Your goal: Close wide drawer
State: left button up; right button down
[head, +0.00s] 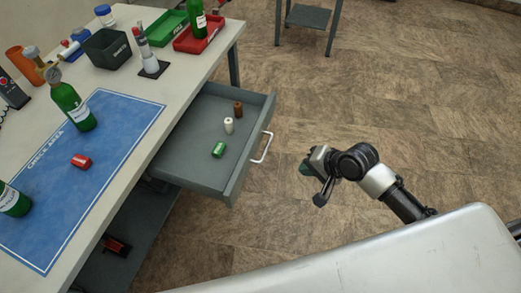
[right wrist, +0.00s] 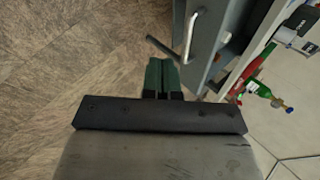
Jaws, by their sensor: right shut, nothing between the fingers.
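The wide drawer (head: 190,140) is grey and stands pulled out from under the table, with a white bar handle (head: 263,148) on its front. Inside it lie a green cylinder (head: 218,150), a white one (head: 228,125) and a brown one (head: 238,109). My right gripper (head: 306,166) is to the right of the handle, apart from it, shut and empty. In the right wrist view its green fingertips (right wrist: 162,75) are together, with the handle (right wrist: 193,35) ahead and to the right. My left gripper is not in view.
The table (head: 120,75) holds a blue mat (head: 110,130) with green bottles (head: 72,108) and a red cylinder (head: 81,161). Green (head: 165,29) and red (head: 200,40) trays and a dark bin (head: 107,49) stand at the back. The floor right of the drawer is clear.

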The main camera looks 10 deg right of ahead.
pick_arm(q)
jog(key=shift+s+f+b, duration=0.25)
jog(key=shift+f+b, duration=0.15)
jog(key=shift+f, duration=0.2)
pick_arm(e)
jog(key=w+a+f, duration=0.6)
jog(key=w+a, duration=0.1)
jog(key=a, duration=0.1)
jog(key=shift+w+a+f, duration=0.15)
jog(key=shift+a+f, duration=0.1)
jog(key=shift+f, duration=0.05)
jog(key=shift+a, duration=0.1)
